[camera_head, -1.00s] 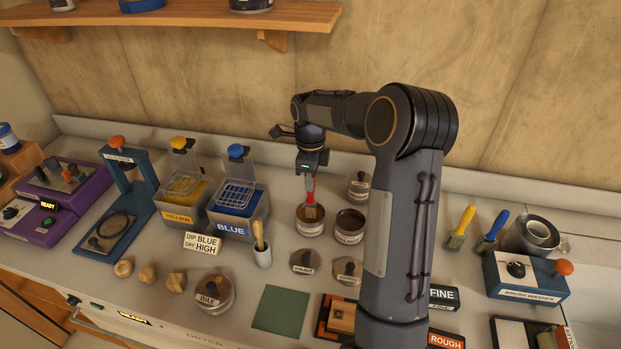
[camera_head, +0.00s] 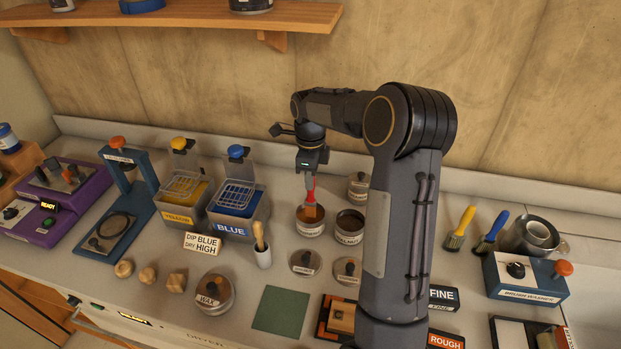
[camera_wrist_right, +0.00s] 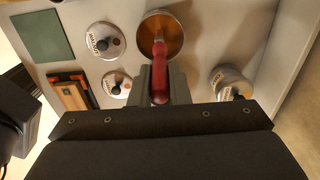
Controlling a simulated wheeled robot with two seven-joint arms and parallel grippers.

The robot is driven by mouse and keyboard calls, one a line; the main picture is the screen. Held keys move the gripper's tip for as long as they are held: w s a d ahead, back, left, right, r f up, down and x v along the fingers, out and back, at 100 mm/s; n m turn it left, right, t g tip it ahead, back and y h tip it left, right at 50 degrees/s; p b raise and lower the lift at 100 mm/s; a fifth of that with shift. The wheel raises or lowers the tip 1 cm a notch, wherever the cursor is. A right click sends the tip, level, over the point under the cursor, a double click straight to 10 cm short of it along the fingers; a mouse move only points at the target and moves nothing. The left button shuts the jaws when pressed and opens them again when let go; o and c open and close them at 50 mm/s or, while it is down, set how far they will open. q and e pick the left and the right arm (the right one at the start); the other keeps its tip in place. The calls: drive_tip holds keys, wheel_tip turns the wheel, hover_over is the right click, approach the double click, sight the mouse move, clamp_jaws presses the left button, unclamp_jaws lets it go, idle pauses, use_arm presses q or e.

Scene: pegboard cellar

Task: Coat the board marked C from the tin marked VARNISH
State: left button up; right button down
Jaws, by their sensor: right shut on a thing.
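My right gripper (camera_head: 312,172) points down and is shut on a red-handled brush (camera_head: 311,190). The brush's bristles look orange-brown and are at the mouth of an open tin (camera_head: 310,229). In the right wrist view the brush handle (camera_wrist_right: 159,82) runs down over the tin (camera_wrist_right: 172,28), which holds amber liquid. The tin's label is too small to read surely. A wooden board (camera_head: 341,318) lies in a black and orange holder at the front, partly hidden by my arm. It also shows in the right wrist view (camera_wrist_right: 73,97); no letter C is readable. My left gripper is out of view.
A second open dark tin (camera_head: 350,226) stands close right of the brush, with a closed tin (camera_head: 358,187) behind. Loose lids (camera_head: 304,262) lie in front. Blue (camera_head: 238,213) and yellow (camera_head: 182,197) dip tanks stand left. The green mat (camera_head: 281,310) is bare.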

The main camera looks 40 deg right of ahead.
drive_tip(key=shift+r, duration=3.1)
